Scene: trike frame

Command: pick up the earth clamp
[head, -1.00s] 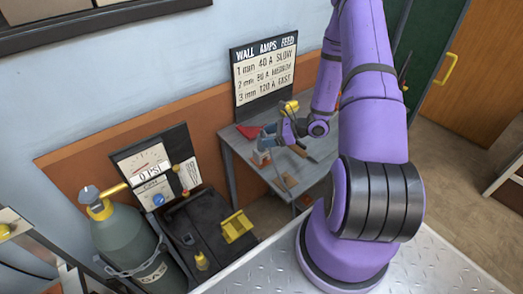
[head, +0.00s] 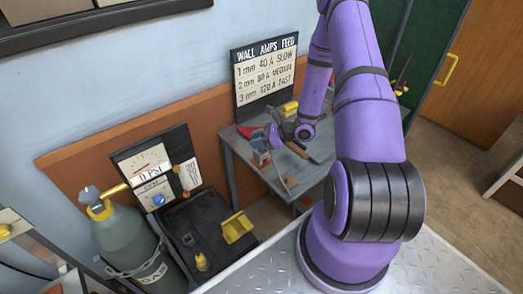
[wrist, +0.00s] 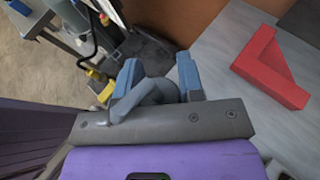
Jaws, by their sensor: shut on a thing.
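The earth clamp (wrist: 150,94) appears as a grey, curved piece between the two blue fingers of my gripper (wrist: 158,78) in the wrist view. A part of it reaches to the lower left, in front of the gripper's grey palm. The fingers are shut on it, one on each side. In the head view my gripper (head: 269,139) is small, over the left part of the grey table (head: 238,150). The clamp is too small there to make out clearly.
A red angled piece (wrist: 272,70) lies on the table; it also shows in the head view (head: 246,131). A yellow item (head: 290,107) lies at the table's back. A black cart with a yellow piece (head: 236,227) and a gas cylinder (head: 126,235) stand left.

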